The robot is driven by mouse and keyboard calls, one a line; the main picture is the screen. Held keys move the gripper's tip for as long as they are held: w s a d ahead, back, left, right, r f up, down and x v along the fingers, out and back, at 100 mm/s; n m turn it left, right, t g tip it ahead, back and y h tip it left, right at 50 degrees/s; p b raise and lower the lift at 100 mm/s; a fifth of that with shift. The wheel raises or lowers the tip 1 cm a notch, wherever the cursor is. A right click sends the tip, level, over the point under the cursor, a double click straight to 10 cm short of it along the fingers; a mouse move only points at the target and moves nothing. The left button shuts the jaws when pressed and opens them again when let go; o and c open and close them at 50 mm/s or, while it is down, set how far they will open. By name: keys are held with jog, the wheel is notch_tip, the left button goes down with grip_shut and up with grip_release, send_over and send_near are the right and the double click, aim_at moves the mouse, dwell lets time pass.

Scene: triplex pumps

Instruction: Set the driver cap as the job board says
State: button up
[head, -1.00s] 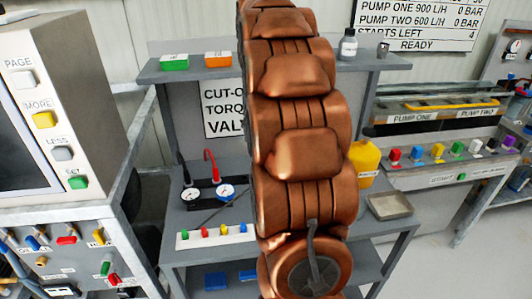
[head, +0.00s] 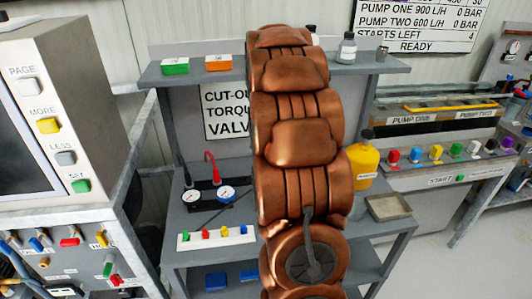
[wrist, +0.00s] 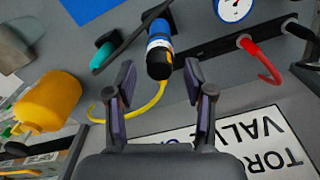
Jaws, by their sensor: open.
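In the wrist view my gripper (wrist: 159,82) is open, with its two dark fingers apart. A black cylinder with a blue and white band (wrist: 158,48), which may be the driver, shows just beyond and between the fingertips. I cannot tell its distance from them, and nothing is seen gripped. No separate cap can be made out. In the head view my copper arm hides my gripper and part of the bench. A sign reading CUT-O, TORQU, VALV (head: 226,110) is partly covered; it also shows upside down in the wrist view (wrist: 225,145). The wall board (head: 418,25) reads READY.
Two gauges (head: 208,196) and a red hook (head: 212,168) stand on the bench. A yellow jug (head: 364,163) and a shallow tray (head: 388,207) are to the right. In the wrist view a yellow hook (wrist: 155,103) and a red hook (wrist: 262,62) lie near the fingers.

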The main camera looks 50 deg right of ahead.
jog(key=shift+f, duration=0.35)
grip_shut()
dwell(0.3)
